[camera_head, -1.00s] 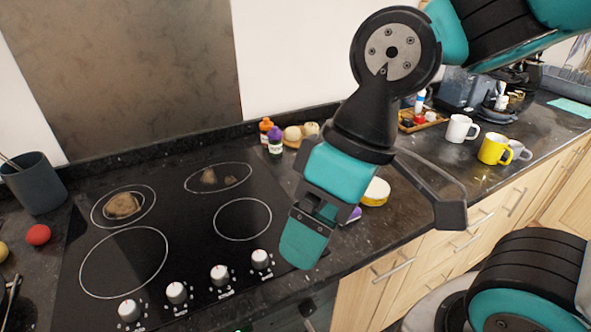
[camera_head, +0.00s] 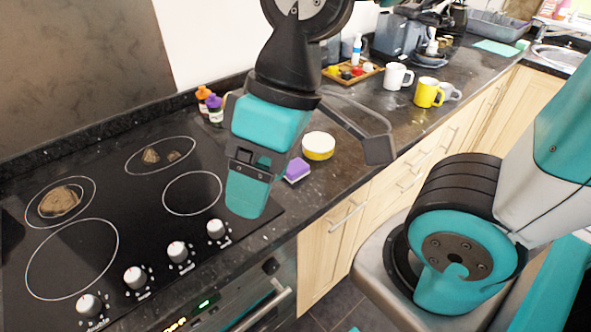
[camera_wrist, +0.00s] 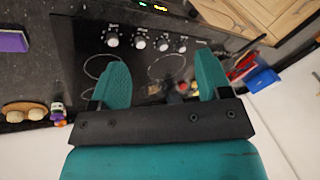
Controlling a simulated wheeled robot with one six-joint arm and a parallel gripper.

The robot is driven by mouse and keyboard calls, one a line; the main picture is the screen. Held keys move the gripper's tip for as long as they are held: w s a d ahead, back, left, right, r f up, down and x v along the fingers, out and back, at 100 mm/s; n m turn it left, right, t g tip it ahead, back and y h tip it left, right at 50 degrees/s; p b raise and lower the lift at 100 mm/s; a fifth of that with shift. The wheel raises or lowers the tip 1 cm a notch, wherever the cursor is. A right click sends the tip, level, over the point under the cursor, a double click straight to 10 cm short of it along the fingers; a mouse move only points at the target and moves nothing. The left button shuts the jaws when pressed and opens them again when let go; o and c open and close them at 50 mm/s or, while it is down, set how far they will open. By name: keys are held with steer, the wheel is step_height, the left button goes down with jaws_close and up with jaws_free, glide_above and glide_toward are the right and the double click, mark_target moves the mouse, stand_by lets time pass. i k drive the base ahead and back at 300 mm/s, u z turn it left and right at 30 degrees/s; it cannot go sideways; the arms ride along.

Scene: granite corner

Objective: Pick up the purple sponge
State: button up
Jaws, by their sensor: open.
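The purple sponge (camera_head: 297,170) lies on the dark counter just right of the hob in the head view. Part of it is hidden behind my gripper. In the wrist view the purple sponge (camera_wrist: 13,41) shows at the far left edge, cut off by the frame. My gripper (camera_head: 247,196) is in front and to the left of the sponge, over the right part of the hob. In the wrist view my gripper (camera_wrist: 162,78) has its two teal fingers spread with nothing between them. The sponge is outside the fingers.
A round yellow-and-white item (camera_head: 318,146) sits just behind the sponge. The hob (camera_head: 130,200) with knobs (camera_head: 177,251) lies to the left. Small bottles (camera_head: 209,104) stand at the back. A wooden tray (camera_head: 354,72), a white mug (camera_head: 397,77) and a yellow mug (camera_head: 428,92) stand farther right.

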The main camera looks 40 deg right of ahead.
mark_target(297, 169)
steer(key=k, duration=0.5)
steer(key=u, duration=1)
steer(key=i, duration=1)
steer(key=z, duration=1.7)
